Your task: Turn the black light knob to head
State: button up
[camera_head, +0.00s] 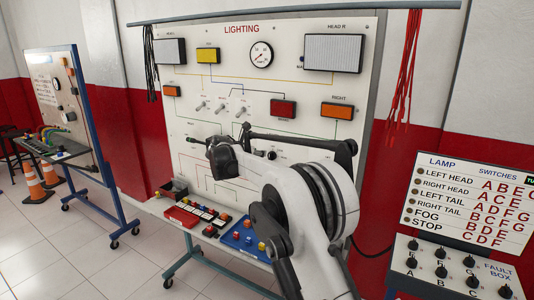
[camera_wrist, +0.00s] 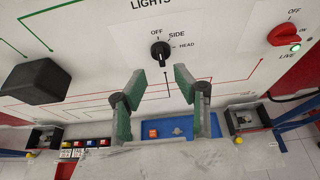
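The black light knob (camera_wrist: 160,52) is on the white lighting panel (camera_wrist: 90,30), in the upper middle of the wrist view, under the word LIGHTS. OFF, SIDE and HEAD are printed around its top and right. Its pale mark points up, roughly toward OFF. My gripper (camera_wrist: 160,75) is open, with green-padded fingers on either side below the knob and nothing between them. The fingertips look apart from the knob; their depth from the panel is hard to tell.
A dark box (camera_wrist: 35,85) sticks out at the left. A blue tray (camera_head: 244,240) is below the panel. A fault box (camera_head: 450,270) stands at the right.

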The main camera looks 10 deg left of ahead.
jog(key=p+x, duration=0.1)
jog(key=x, duration=0.9)
jog(key=shift+p, duration=0.4)
jog(key=shift+w, duration=0.1)
jog(key=shift+c, duration=0.5)
grip_shut()
